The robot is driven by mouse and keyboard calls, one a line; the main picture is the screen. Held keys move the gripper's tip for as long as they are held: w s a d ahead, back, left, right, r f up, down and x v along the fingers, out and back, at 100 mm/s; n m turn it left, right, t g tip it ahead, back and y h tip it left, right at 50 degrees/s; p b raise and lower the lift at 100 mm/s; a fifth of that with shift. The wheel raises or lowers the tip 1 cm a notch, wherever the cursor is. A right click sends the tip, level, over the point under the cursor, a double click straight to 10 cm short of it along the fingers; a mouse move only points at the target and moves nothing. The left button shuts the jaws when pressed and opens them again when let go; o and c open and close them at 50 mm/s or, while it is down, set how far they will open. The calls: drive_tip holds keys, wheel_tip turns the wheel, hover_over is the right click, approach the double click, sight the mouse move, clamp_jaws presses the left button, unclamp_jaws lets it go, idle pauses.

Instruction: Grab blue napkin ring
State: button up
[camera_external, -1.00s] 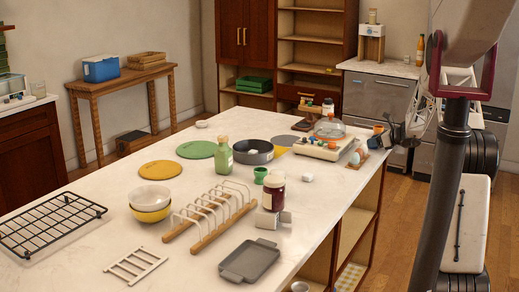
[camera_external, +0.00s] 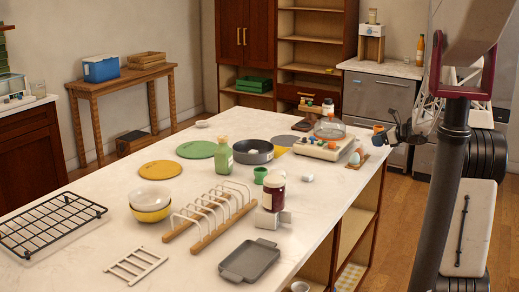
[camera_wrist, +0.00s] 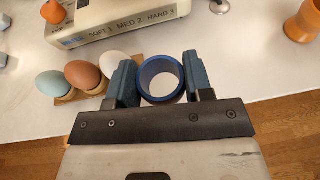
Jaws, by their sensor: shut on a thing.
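The blue napkin ring (camera_wrist: 162,61) is a short, open band seen from above in the wrist view. My gripper (camera_wrist: 161,82) is shut on it, with one finger pressed against each side. Pale surface shows through its hole. In the external view my gripper (camera_external: 386,135) is at the far right end of the island, beside the eggs. The ring is too small there to make out clearly.
Blue, brown (camera_wrist: 83,76) and white eggs stand in a wooden holder just left of my gripper. An egg cooker (camera_wrist: 112,22) stands behind them. An orange object (camera_wrist: 302,22) is at the upper right. The counter (camera_wrist: 225,60) edge is close, with wooden floor beyond.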

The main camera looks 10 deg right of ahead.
drive_tip(key=s+a, duration=0.2)
drive_tip(key=s, duration=0.6)
drive_tip(key=shift+s+a+r, duration=0.15)
drive_tip(key=shift+a+r, duration=0.05)
drive_tip(key=shift+r, duration=0.2)
